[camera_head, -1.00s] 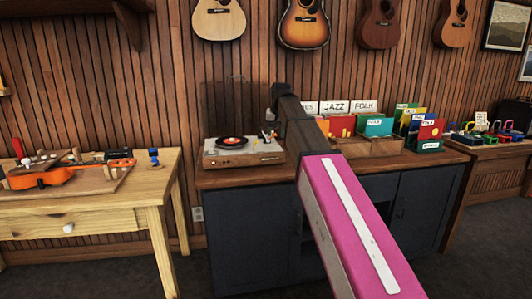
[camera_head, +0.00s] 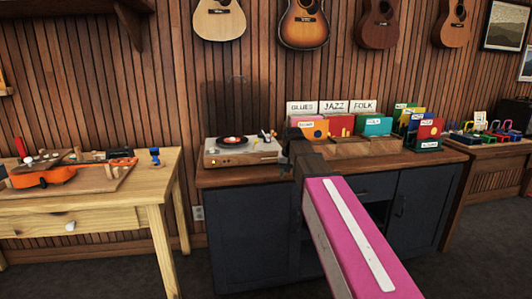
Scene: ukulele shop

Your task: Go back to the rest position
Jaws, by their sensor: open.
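My arm, with a pink link, reaches from the lower right toward the dark cabinet (camera_head: 250,235). My gripper (camera_head: 287,148) is small and dark at the arm's far end, in front of the cabinet's wooden top, just right of the record player (camera_head: 240,150). It is open, and I see nothing held in it. Its fingers are partly lost against the dark background. The record player carries a black record with a red-orange label. My arm hides part of the cabinet front.
Record bins (camera_head: 340,128) labelled BLUES, JAZZ and FOLK stand on the cabinet. A colourful record rack (camera_head: 425,130) stands right of them. At left, a wooden workbench (camera_head: 90,218) holds an orange ukulele (camera_head: 42,177). Guitars hang on the wall. Floor shows between bench and cabinet.

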